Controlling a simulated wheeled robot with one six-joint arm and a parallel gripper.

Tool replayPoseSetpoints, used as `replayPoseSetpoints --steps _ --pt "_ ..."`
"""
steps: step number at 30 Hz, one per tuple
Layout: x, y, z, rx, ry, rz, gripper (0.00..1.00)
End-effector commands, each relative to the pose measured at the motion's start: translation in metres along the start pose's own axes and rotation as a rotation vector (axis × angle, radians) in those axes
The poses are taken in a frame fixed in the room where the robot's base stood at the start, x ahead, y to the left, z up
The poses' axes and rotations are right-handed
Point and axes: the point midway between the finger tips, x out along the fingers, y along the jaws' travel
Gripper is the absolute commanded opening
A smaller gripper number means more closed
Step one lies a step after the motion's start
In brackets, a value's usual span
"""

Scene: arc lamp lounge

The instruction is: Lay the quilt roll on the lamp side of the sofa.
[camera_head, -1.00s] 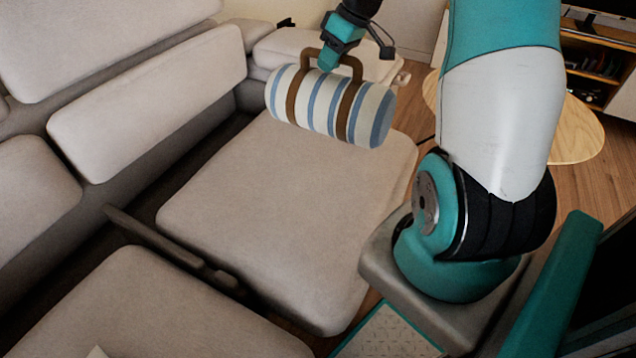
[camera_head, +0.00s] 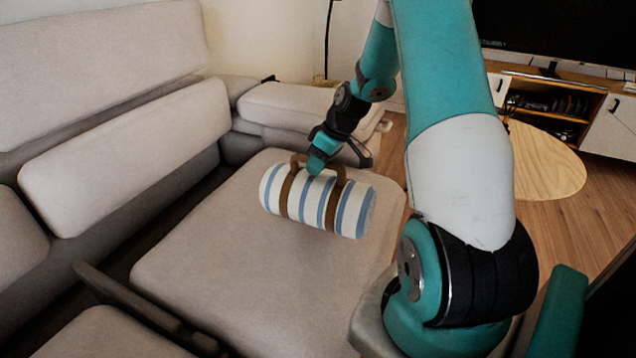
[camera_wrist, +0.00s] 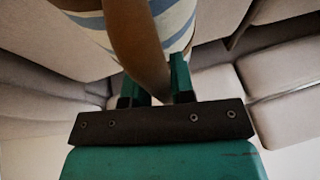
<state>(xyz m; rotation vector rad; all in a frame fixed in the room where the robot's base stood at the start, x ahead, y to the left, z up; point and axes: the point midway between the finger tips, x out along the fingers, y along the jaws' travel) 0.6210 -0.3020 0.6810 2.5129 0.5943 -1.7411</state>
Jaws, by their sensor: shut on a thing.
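The quilt roll (camera_head: 318,203) is a cream cylinder with blue stripes and brown straps joined by a brown handle. My gripper (camera_head: 318,168) is shut on the handle, and the roll hangs under it over the sofa's far seat cushion (camera_head: 240,270). I cannot tell whether the roll touches the cushion. In the wrist view, my gripper's fingers (camera_wrist: 155,88) close on the brown strap handle (camera_wrist: 135,40), with the striped roll (camera_wrist: 85,22) behind it. A thin dark pole (camera_head: 328,40), perhaps the lamp's, stands behind the sofa's far end.
The sofa's padded armrest (camera_head: 290,107) lies beyond the roll. Back cushions (camera_head: 130,150) line the left. A round wooden table (camera_head: 545,160) and a TV cabinet (camera_head: 560,105) stand at right. The far seat cushion is otherwise bare.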

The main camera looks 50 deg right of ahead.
Motion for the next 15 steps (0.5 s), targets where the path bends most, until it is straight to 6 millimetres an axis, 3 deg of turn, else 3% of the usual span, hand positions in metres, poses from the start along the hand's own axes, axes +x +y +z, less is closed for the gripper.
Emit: replayPoseSetpoints --steps 5,12,15 --pt "0.009 0.002 0.003 -0.001 0.002 0.0 0.0" --pt "0.038 0.008 0.015 -0.001 0.001 0.0 0.0" --pt "0.041 0.009 0.016 -0.002 0.002 0.002 0.0"
